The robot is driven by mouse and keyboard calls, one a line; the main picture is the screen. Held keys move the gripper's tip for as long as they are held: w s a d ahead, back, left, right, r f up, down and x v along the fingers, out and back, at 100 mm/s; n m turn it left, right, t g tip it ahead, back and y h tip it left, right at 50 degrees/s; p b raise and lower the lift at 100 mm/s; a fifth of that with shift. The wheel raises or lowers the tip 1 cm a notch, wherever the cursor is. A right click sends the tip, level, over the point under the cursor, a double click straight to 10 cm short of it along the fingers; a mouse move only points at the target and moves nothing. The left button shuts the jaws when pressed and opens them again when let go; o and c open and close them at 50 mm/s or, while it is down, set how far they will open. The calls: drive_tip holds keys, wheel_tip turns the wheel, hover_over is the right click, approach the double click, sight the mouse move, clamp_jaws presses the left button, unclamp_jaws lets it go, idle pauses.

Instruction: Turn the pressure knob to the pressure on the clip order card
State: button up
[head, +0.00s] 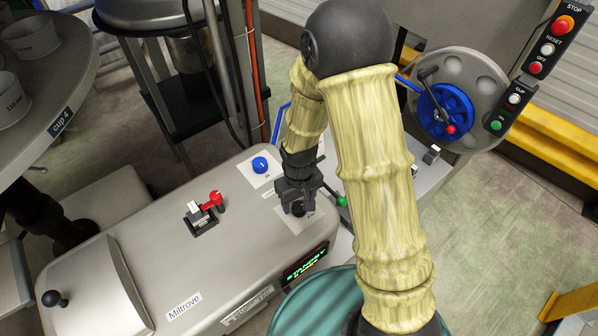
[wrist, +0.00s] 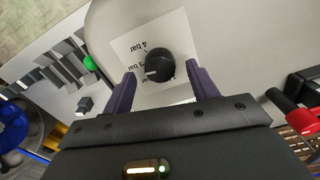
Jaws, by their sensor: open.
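The black pressure knob (wrist: 158,67) sits on a white dial plate (wrist: 124,45) and shows in the wrist view between and beyond my two fingertips. Its white pointer mark faces left in that view. The plate reads "4 bar" and "3 bar"; other markings are hidden by the knob and fingers. In the head view the knob (head: 298,210) is partly hidden below my gripper (head: 297,203). My gripper (wrist: 160,83) is open, with one purple finger on each side of the knob; contact cannot be told. The clip order card cannot be made out.
A blue knob (head: 260,164) and a red-handled lever (head: 214,202) stand on the machine top beside my gripper. A green-tipped lever (head: 342,201) is close on its right. A lit display (head: 305,263) reads "STANDBY". The blue handwheel (head: 444,111) is farther right.

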sight(300, 206)
wheel_tip(300, 206, up, 15)
drive_tip(key=b, duration=0.1)
idle(0.3)
drive_tip(key=shift+s+r, duration=0.1)
drive_tip(key=shift+d, duration=0.1)
drive_tip(key=s+d+f+m+t, duration=0.1)
drive_tip(key=s+d+m, duration=0.3)
drive_tip(key=d, duration=0.7)
drive_tip(key=shift+s+d+f+m+t, duration=0.15)
drive_tip(key=shift+s+d+m+t, duration=0.2)
drive_tip(key=shift+s+t, duration=0.55)
drive_tip(key=shift+s, duration=0.1)
